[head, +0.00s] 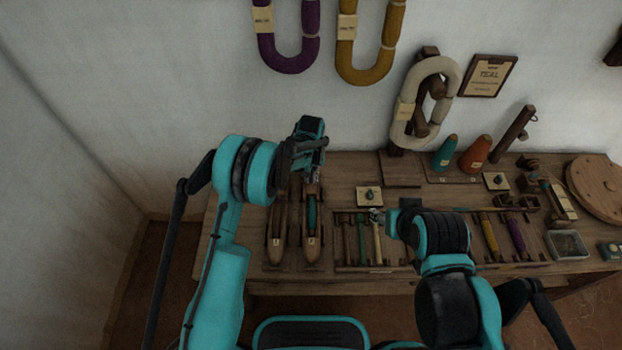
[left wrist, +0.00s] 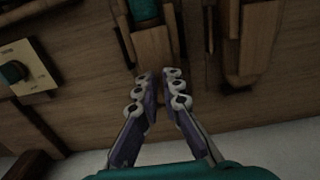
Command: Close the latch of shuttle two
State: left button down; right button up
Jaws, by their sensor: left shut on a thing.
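Shuttle two (head: 311,236), a wooden shuttle with a teal pirn (head: 311,212) in it, lies on the bench to the right of a second, similar wooden shuttle (head: 277,236). My left gripper (head: 313,172) reaches down at the far end of shuttle two. In the left wrist view, its fingertips (left wrist: 160,74) are nearly together at the end of shuttle two (left wrist: 152,46), closed on a small part there, seemingly the latch, which the fingers hide. The teal pirn (left wrist: 143,10) shows beyond.
A rack (head: 345,262) with several coloured pirns lies right of the shuttles. A small card with a teal piece (head: 368,196) sits behind it. Teal (head: 446,153) and orange (head: 476,154) cones stand at the back. Yarn hanks hang on the wall.

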pick_arm(q)
jog(key=c, duration=1.9)
grip_release()
jog(key=shift+c, duration=0.2)
notch_tip(320, 180, up, 12)
notch_tip(320, 180, up, 8)
jog(key=r+t, duration=0.1)
send_over(311, 181)
jog(key=s+a, duration=0.4)
jog(key=a, duration=0.1)
jog(key=s+a+r+t, duration=0.2)
jog(key=s+a+r, duration=0.3)
jog(key=s+r, duration=0.15)
jog(key=s+a+t, duration=0.2)
jog(key=s+a, duration=0.2)
jog(key=s, duration=0.5)
jog(key=s+a+f+t, duration=0.1)
jog(key=s+a+t, duration=0.1)
jog(key=s, duration=0.7)
jog(key=shift+a, duration=0.9)
